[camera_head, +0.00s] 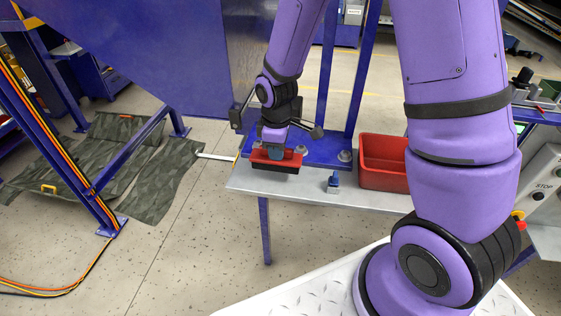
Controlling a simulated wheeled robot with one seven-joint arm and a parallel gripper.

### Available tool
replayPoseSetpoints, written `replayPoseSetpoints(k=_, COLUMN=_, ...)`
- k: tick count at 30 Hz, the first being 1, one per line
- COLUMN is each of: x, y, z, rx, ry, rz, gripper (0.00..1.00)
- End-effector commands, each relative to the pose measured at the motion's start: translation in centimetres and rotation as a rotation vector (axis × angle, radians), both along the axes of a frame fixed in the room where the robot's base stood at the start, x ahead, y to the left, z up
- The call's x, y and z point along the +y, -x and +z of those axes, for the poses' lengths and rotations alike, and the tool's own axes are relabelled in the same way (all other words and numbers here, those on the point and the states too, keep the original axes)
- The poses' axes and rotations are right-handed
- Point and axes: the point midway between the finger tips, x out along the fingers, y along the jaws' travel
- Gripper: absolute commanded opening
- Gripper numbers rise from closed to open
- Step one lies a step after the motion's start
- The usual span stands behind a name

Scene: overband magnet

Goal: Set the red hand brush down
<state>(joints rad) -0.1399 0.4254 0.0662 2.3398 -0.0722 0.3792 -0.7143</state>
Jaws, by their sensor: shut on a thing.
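The red hand brush (264,160), with dark bristles along its underside, is over the left end of the grey table (300,185). My gripper (277,152) points down and is shut on the top of the brush, and the arm's end hides part of it. The brush looks level, with its bristles facing down. I cannot tell whether the bristles touch the tabletop.
A red bin (384,184) stands on the table to the right. A small blue item (333,181) is between it and the brush. A blue post base (322,152) lies behind. The table's front edge is close.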

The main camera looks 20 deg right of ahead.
Motion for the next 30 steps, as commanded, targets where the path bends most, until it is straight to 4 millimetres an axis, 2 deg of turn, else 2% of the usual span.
replayPoseSetpoints(k=12, x=0.0, y=0.0, z=-4.3, rx=0.0, ry=0.0, rz=0.001, gripper=0.0)
replayPoseSetpoints(k=26, x=0.0, y=0.0, z=-4.9, rx=0.0, ry=0.0, rz=0.0, gripper=0.0)
replayPoseSetpoints(k=27, x=0.0, y=0.0, z=-4.9, rx=-0.001, ry=0.001, rz=0.0, gripper=0.26)
replayPoseSetpoints(k=29, x=0.0, y=0.0, z=-4.8, rx=-0.001, ry=0.0, rz=0.0, gripper=0.4)
replayPoseSetpoints(k=30, x=0.0, y=0.0, z=-4.8, rx=-0.001, ry=0.0, rz=0.0, gripper=0.42)
